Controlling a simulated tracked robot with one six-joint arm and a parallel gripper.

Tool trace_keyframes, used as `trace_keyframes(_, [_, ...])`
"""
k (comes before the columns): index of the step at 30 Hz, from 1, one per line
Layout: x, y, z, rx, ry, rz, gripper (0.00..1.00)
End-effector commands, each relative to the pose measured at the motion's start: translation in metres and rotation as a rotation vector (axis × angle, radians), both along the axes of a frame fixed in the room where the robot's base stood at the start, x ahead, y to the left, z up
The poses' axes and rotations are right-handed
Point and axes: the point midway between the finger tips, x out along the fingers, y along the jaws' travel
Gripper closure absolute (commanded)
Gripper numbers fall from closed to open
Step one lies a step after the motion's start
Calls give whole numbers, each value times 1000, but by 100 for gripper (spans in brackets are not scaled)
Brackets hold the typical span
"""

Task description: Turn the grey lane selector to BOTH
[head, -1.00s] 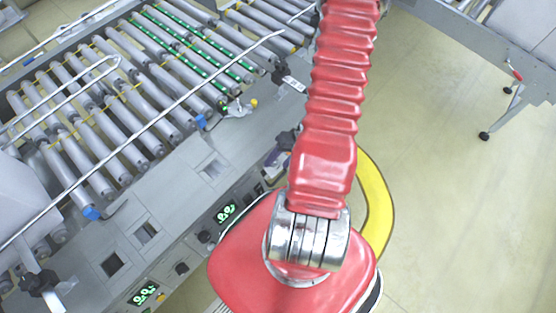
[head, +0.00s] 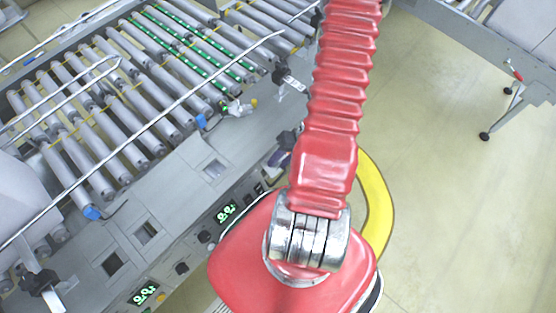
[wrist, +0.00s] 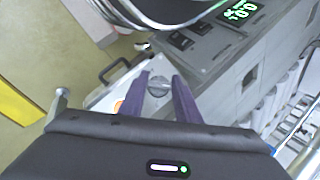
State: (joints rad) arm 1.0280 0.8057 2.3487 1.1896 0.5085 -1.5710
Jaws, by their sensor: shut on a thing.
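The grey lane selector (wrist: 158,88) is a round knob on a light panel (wrist: 103,98). It shows in the wrist view between the two purple fingers of my gripper (wrist: 161,80). The fingers lie on either side of the knob, and my gripper is shut on it. The knob's pointer and any lane markings are too small to read. An orange spot (wrist: 118,106) shows on the panel left of the fingers. In the head view my red arm hides most of my gripper and the selector.
The roller conveyor (head: 130,110) fills the left of the head view. Green-lit displays (head: 227,212) sit along its side; one also shows in the wrist view (wrist: 240,11). Another grey frame (head: 450,45) stands at upper right, with clear floor (head: 440,220) below it.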

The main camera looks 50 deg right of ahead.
Motion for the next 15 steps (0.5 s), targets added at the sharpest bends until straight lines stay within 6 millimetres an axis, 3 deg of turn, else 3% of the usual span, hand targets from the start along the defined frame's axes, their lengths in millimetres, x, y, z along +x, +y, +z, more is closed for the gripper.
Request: trace_keyframes(15, [-2, -1, -2, 231, 7, -263, 93])
